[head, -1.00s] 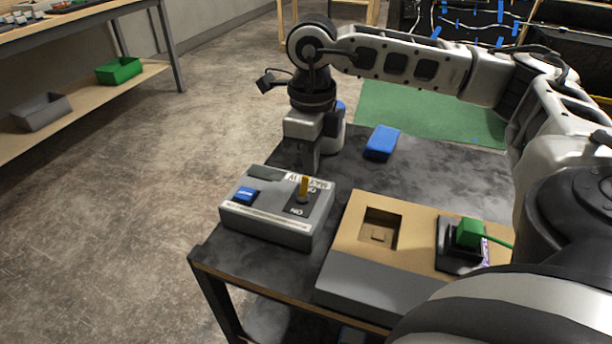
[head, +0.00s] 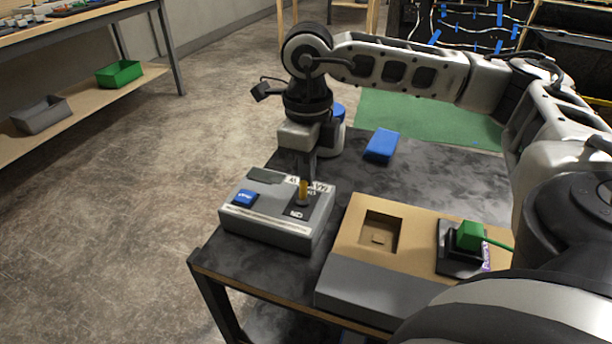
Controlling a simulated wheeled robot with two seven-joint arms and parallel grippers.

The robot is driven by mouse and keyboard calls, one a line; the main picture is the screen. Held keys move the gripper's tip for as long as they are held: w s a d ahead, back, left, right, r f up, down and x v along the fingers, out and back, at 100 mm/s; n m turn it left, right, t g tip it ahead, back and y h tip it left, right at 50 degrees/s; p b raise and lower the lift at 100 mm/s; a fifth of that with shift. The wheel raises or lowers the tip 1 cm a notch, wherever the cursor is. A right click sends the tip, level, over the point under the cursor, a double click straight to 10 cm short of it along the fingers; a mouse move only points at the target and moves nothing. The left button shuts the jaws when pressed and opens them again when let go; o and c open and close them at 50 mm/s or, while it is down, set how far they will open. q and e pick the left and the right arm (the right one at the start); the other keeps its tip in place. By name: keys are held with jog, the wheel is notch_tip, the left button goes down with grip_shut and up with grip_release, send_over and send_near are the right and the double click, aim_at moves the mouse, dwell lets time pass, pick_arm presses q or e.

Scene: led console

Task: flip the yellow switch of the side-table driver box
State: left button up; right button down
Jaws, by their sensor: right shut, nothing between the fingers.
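The driver box (head: 266,239) is grey and sits at the left end of the dark side table (head: 345,182). Its yellow switch (head: 303,190) stands up from a dark plate on the box's right half. A blue button (head: 245,197) is on the box's left half. My right gripper (head: 305,178) points down, shut and empty, just behind the yellow switch. Its fingertips are partly hidden by the switch, and I cannot tell whether they touch it. My left gripper is not in view.
A cardboard-topped box (head: 345,240) with a square recess stands right of the driver box, carrying a green plug (head: 470,236) in a black holder. A blue block (head: 382,145) lies behind it.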

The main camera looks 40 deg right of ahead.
jog(key=shift+s+a, duration=0.2)
jog(key=shift+a, duration=0.15)
jog(key=shift+r, duration=0.1)
notch_tip(320, 180, up, 7)
jog(key=p, duration=0.5)
jog(key=shift+w+d, duration=0.2)
jog(key=shift+d, duration=0.15)
dwell(0.4)
